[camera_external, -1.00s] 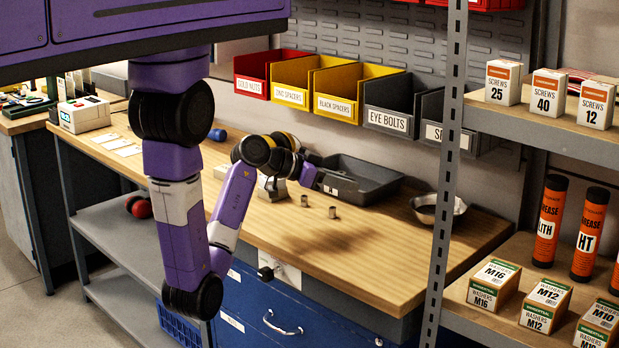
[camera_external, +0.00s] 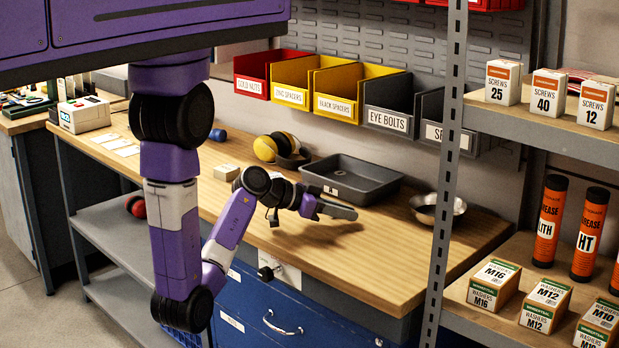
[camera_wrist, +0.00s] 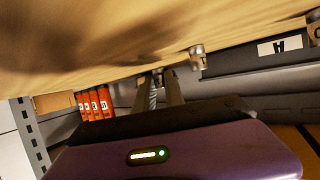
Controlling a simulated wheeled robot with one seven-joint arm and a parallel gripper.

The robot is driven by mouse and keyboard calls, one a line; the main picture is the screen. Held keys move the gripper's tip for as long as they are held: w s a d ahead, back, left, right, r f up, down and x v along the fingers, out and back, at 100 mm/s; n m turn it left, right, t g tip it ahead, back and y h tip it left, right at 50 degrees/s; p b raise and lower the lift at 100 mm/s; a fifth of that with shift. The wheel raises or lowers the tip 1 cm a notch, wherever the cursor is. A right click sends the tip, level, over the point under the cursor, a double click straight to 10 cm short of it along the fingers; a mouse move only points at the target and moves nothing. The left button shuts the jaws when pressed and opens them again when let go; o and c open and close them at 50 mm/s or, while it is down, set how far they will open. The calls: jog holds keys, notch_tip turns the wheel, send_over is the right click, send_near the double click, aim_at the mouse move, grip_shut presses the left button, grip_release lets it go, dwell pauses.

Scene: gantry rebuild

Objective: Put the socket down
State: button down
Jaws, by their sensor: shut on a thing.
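My gripper (camera_external: 350,213) is low over the middle of the wooden bench top, in front of the grey tray, pointing right. In the wrist view my gripper (camera_wrist: 160,78) is shut on a small metal socket (camera_wrist: 157,72), mostly hidden between the fingertips. It is close to the bench surface; I cannot tell whether it touches. A second metal socket (camera_wrist: 197,58) stands on the bench just beside the fingertips in the wrist view. The arm hides both sockets in the external view.
The grey tray (camera_external: 350,190) lies behind my gripper, a metal bowl (camera_external: 456,208) to its right. Yellow earmuffs (camera_external: 265,149) and a small box (camera_external: 227,172) are to the left. A shelf post (camera_external: 446,190) stands at the right. The bench's front right (camera_external: 400,270) is clear.

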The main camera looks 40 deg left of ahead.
jog(key=shift+f+b, duration=0.35)
jog(key=shift+f, duration=0.2)
jog(key=c, duration=1.4)
grip_release()
jog(key=shift+r+p, duration=0.3)
jog(key=shift+p, duration=0.05)
jog(key=v, duration=1.2)
jog(key=shift+r+b, duration=0.3)
jog(key=shift+r, duration=0.1)
